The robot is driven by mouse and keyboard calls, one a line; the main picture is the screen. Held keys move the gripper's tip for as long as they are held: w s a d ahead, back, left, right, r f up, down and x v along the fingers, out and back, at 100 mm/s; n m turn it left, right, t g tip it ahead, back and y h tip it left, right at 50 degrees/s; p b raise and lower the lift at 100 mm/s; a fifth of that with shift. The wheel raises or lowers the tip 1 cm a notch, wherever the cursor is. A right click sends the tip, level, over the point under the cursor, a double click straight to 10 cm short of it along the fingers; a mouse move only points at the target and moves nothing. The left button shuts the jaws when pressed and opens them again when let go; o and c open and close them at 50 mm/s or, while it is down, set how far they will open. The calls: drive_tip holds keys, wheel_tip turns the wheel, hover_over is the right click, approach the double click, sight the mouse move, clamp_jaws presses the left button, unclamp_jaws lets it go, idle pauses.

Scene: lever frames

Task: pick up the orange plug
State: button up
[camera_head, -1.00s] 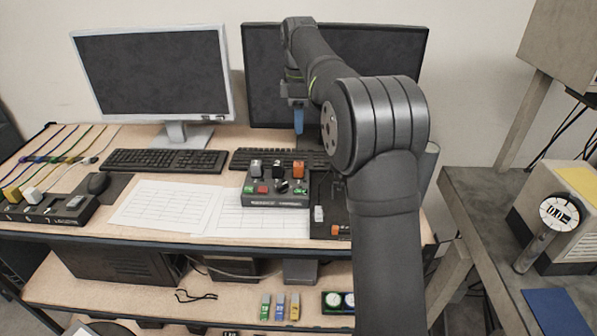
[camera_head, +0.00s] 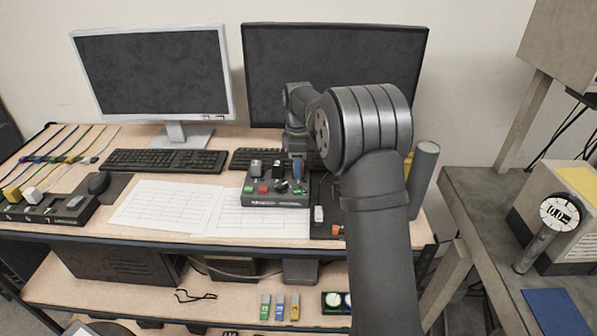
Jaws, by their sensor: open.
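My gripper (camera_head: 298,170) is open, low over the back right corner of a grey control box (camera_head: 275,200). A second, small orange piece (camera_head: 337,230) lies on the dark mat to the right of the box, partly covered by my arm. I cannot tell from its shape which orange piece is the plug.
A grey block (camera_head: 256,168) and a black block stand on the box beside my gripper. A small white piece (camera_head: 318,214) is on the dark mat. Keyboards and two monitors (camera_head: 150,75) stand behind. Paper sheets (camera_head: 165,205) lie left of the box. A grey cylinder (camera_head: 424,170) stands at right.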

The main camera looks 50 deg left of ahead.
drive_tip(key=shift+f, duration=0.45)
drive_tip(key=shift+c, duration=0.2)
drive_tip(key=c, duration=1)
drive_tip(key=shift+r, duration=0.1)
drive_tip(key=shift+c, duration=0.2)
wheel_tip(320, 180, up, 12)
